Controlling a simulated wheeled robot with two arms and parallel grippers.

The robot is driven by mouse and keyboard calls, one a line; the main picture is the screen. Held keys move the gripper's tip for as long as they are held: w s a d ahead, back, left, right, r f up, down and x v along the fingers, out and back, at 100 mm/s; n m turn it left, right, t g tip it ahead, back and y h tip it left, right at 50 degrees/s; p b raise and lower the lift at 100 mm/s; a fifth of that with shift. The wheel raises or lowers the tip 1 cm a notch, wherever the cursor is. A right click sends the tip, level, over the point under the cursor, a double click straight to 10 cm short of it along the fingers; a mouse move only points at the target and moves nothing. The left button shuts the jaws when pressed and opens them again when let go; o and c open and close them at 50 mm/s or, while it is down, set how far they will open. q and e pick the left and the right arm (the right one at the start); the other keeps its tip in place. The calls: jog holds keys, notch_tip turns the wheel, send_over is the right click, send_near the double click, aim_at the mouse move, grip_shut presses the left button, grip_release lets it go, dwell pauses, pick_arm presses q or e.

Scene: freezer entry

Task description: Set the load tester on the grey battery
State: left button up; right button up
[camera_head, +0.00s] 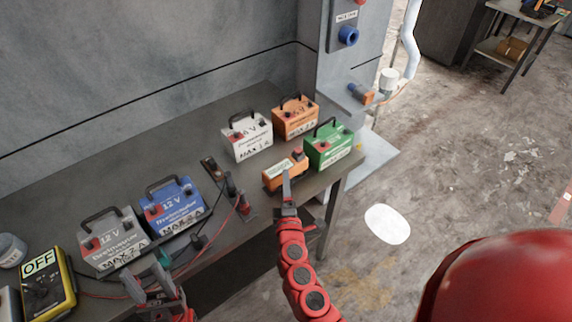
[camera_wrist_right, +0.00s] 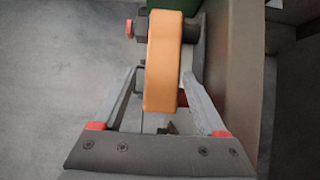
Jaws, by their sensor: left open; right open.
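The load tester, which I take to be the small orange box (camera_head: 281,175) with a red knob, stands near the table's front edge, before the green battery. My right gripper (camera_head: 287,178) is at it. In the right wrist view the orange body (camera_wrist_right: 163,60) lies between the open fingers (camera_wrist_right: 160,78); a gap shows at the left finger, and contact at the right cannot be told. The grey battery (camera_head: 111,238), with a dark handle on top, stands upright at the table's left. My left gripper (camera_head: 150,272) is open near its front right; its fingertips are hard to make out.
A blue battery (camera_head: 173,205) adjoins the grey one. White (camera_head: 247,137), orange (camera_head: 295,119) and green (camera_head: 330,147) batteries stand at the right. A yellow meter reading OFF (camera_head: 47,284) is at far left. Dark clamps with red leads (camera_head: 240,199) lie mid-table.

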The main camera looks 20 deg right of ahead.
jog(key=p+x, duration=0.1)
jog(key=x, duration=0.4)
jog(key=shift+w+d, duration=0.15)
jog(key=shift+w+d+f, duration=0.1)
jog(key=shift+w+f, duration=0.15)
jog(key=shift+w, duration=0.15)
grip_shut()
